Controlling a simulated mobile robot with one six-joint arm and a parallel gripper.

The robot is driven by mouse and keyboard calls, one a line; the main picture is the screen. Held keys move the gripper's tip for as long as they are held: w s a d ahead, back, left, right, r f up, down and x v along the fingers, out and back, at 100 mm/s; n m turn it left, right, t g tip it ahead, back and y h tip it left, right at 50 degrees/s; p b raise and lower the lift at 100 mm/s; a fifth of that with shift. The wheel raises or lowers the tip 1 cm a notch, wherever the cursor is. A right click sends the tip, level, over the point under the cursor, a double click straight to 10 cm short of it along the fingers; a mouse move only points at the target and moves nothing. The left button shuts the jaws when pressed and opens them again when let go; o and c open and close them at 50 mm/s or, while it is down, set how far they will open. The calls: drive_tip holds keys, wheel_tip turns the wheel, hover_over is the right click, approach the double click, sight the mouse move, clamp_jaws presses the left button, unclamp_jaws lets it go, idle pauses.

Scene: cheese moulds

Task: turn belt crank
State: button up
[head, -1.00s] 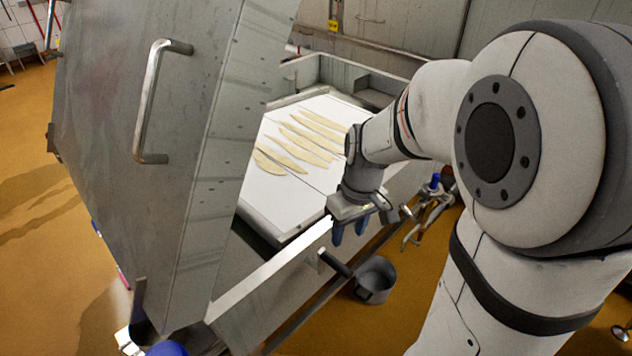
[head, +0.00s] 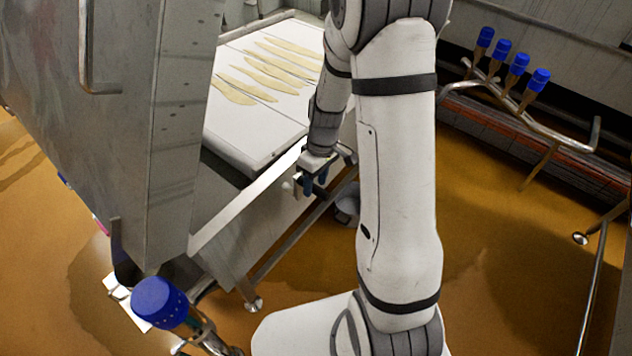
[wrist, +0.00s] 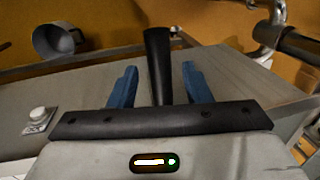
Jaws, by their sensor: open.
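The black crank handle (wrist: 158,60) stands upright in the wrist view, between the two blue fingers of my gripper (wrist: 160,84). The fingers are open, with a gap visible on each side of the handle, so they do not appear to grip it. In the head view my gripper (head: 310,184) is low at the front side of the belt machine, and the handle is hard to make out beside the fingers. The white belt (head: 232,128) carries several pale, flat strips (head: 270,77).
A tall steel housing (head: 165,120) stands left of the belt. A grey metal pot (wrist: 52,40) shows beyond the handle in the wrist view. A blue-capped pipe fitting (head: 160,302) is at the lower left. A rack with several blue knobs (head: 503,50) stands right.

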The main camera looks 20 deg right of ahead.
drive_tip(key=shift+f, duration=0.3)
clamp_jaws()
idle(0.3)
